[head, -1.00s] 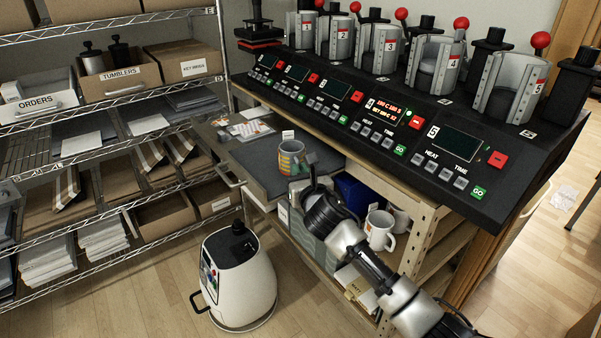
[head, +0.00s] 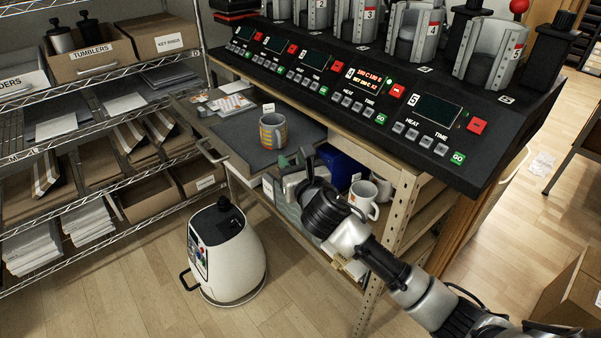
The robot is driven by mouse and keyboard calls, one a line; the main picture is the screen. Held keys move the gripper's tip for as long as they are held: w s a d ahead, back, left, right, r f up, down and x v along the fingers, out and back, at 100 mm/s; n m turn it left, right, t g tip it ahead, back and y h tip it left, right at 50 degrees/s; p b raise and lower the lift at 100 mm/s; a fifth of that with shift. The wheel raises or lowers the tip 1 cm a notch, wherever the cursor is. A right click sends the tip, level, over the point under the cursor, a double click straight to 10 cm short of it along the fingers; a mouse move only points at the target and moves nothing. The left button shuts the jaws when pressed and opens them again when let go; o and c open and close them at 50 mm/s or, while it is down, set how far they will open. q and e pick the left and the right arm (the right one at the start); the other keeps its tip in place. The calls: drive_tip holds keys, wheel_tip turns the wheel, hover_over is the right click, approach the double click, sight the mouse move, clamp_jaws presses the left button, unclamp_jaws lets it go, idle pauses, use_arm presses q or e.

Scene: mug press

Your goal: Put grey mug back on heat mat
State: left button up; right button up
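The grey mug (head: 271,133), with an orange and yellow pattern, stands upright on the dark heat mat (head: 240,148) on the pull-out shelf below the press row. My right gripper (head: 294,157) is in front of the mug and to its right, with a visible gap between them. Its two fingertips look spread apart with nothing between them. The wrist hides part of the shelf's front edge. My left gripper is not in view.
The press console (head: 350,90) overhangs the back of the shelf. A white mug (head: 363,199) and a blue bin (head: 344,171) sit on the lower right shelf. A white floor machine (head: 225,255) stands in front. Wire shelving (head: 90,140) is at left.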

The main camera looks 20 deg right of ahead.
drive_tip(key=shift+s, duration=2.35)
drive_tip(key=d+f+m+g, duration=0.35)
drive_tip(key=f+m, duration=0.45)
drive_tip(key=f, duration=1.1)
drive_tip(key=s+d+f+m+g, duration=0.1)
drive_tip(key=s+f+m+g, duration=0.2)
drive_tip(key=f, duration=0.4)
drive_tip(key=s+d+f+m+g+h, duration=0.1)
drive_tip(key=s+f+m, duration=0.35)
drive_tip(key=f, duration=0.35)
drive_tip(key=s+d+f+m+g, duration=0.1)
drive_tip(key=s+f+m+g, duration=0.1)
drive_tip(key=s+f, duration=0.4)
drive_tip(key=s+f+m+g, duration=0.2)
drive_tip(key=s+f+m, duration=0.3)
drive_tip(key=s, duration=0.6)
drive_tip(key=s+a+f+m+g, duration=0.1)
drive_tip(key=s+f+m+g, duration=0.2)
drive_tip(key=s, duration=0.9)
drive_tip(key=s+f+m+g, duration=0.2)
drive_tip(key=s+f+m, duration=0.6)
drive_tip(key=s+f, duration=0.4)
drive_tip(key=shift+s+a, duration=0.2)
drive_tip(key=shift+a, duration=0.2)
drive_tip(key=shift+m+g, duration=0.25)
drive_tip(key=shift+c, duration=0.5)
